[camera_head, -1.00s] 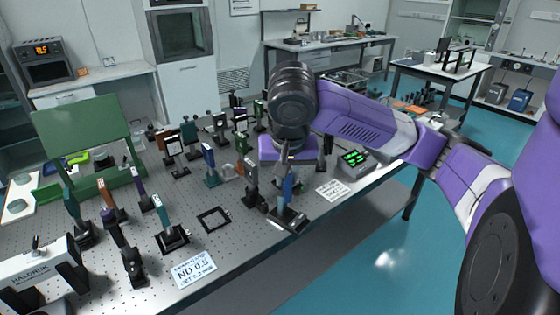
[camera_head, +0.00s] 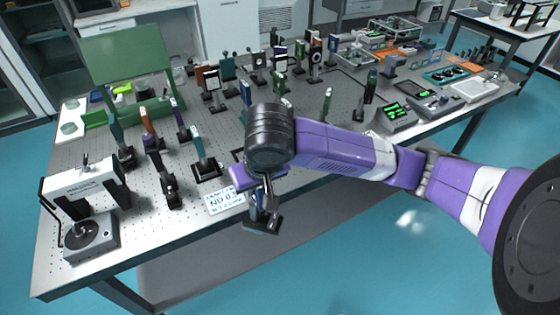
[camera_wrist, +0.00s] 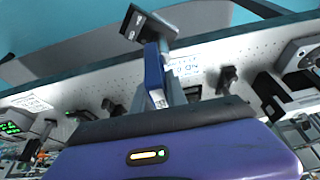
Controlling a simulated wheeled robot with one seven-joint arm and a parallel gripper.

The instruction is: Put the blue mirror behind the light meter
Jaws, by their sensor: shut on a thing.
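The blue mirror (camera_wrist: 154,75) is upended in the wrist view, a narrow blue plate on a black foot. My gripper (camera_wrist: 167,93) is shut on it. In the head view the mirror's dark foot (camera_head: 262,226) hangs below my gripper (camera_head: 269,190), at the table's front edge, with most of the plate hidden. Two dark boxes with green displays stand to the right on the table: a nearer one (camera_head: 396,116) and one beyond it (camera_head: 422,98). I cannot tell for sure which is the light meter. A green display (camera_wrist: 12,125) also shows in the wrist view.
The perforated table (camera_head: 100,235) carries several upright optics at its middle and left. A white ND label (camera_head: 224,200) lies beside my gripper. A white-topped instrument (camera_head: 85,182) stands at the left. A tray (camera_head: 474,91) lies at the far right.

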